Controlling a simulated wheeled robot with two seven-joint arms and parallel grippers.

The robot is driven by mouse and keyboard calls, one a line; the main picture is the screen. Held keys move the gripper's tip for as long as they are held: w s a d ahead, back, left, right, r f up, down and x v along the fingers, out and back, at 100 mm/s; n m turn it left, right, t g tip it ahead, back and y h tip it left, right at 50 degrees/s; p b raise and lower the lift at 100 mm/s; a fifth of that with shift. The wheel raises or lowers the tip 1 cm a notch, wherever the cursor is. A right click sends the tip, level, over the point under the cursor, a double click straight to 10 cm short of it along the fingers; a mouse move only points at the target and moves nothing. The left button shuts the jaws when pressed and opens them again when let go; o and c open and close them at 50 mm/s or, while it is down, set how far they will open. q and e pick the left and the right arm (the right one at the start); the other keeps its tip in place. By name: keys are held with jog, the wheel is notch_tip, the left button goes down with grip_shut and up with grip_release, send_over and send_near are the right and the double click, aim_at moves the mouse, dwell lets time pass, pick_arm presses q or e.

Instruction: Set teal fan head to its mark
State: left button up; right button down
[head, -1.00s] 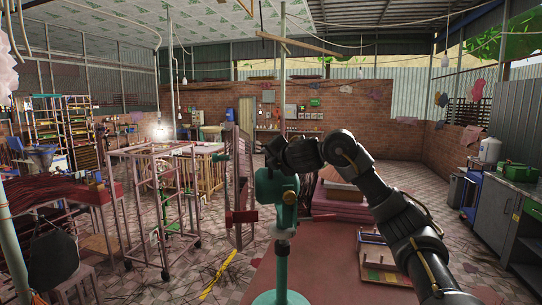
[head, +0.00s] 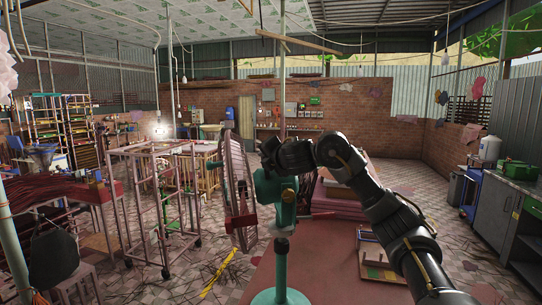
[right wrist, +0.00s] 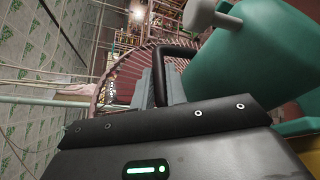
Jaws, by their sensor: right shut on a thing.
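The teal fan head (head: 268,188) sits on a teal stand (head: 281,265) in the middle of the head view. Its round, rusty-looking cage (head: 238,190) faces left and is seen at a slant. My right gripper (head: 270,152) reaches the top of the fan head from the right and is shut on it; its fingertips are hard to make out there. In the right wrist view the teal housing (right wrist: 255,75) fills the upper right, with a grey knob on it, and the cage (right wrist: 115,65) curves behind. I cannot make out a mark. My left gripper is not in view.
A reddish table (head: 330,275) lies under the fan stand, with a wooden frame (head: 378,255) at its right. Metal rack carts (head: 165,215) stand on the left. A counter with cabinets (head: 505,205) lines the right side. Open tiled floor lies between.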

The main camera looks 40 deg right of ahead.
jog(key=shift+w+a+f, duration=0.3)
jog(key=shift+a+f, duration=0.25)
jog(key=shift+w+a, duration=0.1)
jog(key=c, duration=1.4)
grip_release()
jog(key=shift+r, duration=0.1)
jog(key=shift+s+a+r, duration=0.1)
jog(key=shift+s, duration=0.25)
jog(key=p+v, duration=0.1)
jog(key=v, duration=0.9)
